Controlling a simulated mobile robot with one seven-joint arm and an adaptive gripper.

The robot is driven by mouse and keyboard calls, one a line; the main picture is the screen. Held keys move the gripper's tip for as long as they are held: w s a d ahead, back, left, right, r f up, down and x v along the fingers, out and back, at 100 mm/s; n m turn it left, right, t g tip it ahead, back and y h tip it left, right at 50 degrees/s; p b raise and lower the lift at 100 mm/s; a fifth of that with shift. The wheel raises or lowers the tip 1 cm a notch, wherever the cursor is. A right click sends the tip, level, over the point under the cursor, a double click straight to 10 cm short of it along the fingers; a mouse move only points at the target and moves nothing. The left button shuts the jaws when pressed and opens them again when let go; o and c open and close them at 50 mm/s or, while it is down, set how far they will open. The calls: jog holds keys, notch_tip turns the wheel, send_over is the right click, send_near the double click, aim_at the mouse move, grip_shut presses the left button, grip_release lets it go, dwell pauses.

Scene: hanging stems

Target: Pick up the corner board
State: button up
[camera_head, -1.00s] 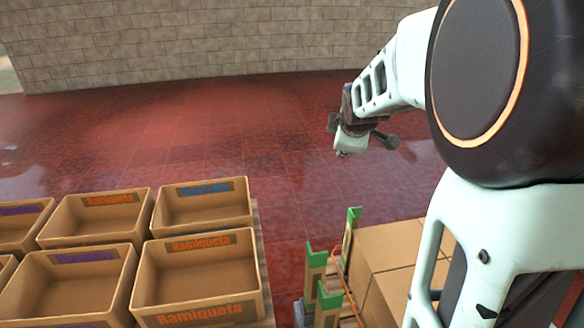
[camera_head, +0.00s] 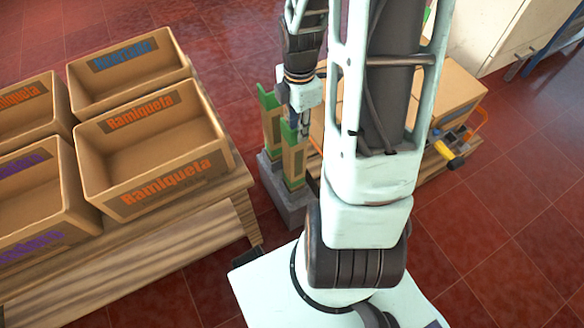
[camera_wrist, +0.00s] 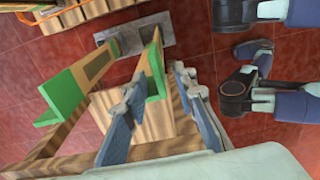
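Corner boards, brown with green ends, stand in a grey block (camera_head: 283,203). In the head view one corner board (camera_head: 271,118) is left of my gripper (camera_head: 304,128), and another (camera_head: 293,160) is just below it. The wrist view shows a nearer corner board (camera_wrist: 155,75) between the two fingers of my gripper (camera_wrist: 156,82), its green end toward me. The fingers are open, with a visible gap on each side of the board. A second corner board (camera_wrist: 65,90) with a wide green end is to the left, outside the fingers. My arm hides part of the scene.
A wooden table (camera_head: 205,235) with several open cardboard bins (camera_head: 155,145) stands at the left. Boxes (camera_head: 455,95) are stacked on a pallet behind my arm, with a yellow-tipped tool (camera_head: 455,163) at its edge. Red tiled floor (camera_head: 510,215) is clear at the right.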

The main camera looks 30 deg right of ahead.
aim_at(297, 149)
notch_tip(297, 149, down, 10)
jog(key=b, duration=0.3)
jog(key=shift+b, duration=0.4)
jog(key=shift+c, duration=0.5)
grip_shut()
jog(key=shift+w, duration=0.1)
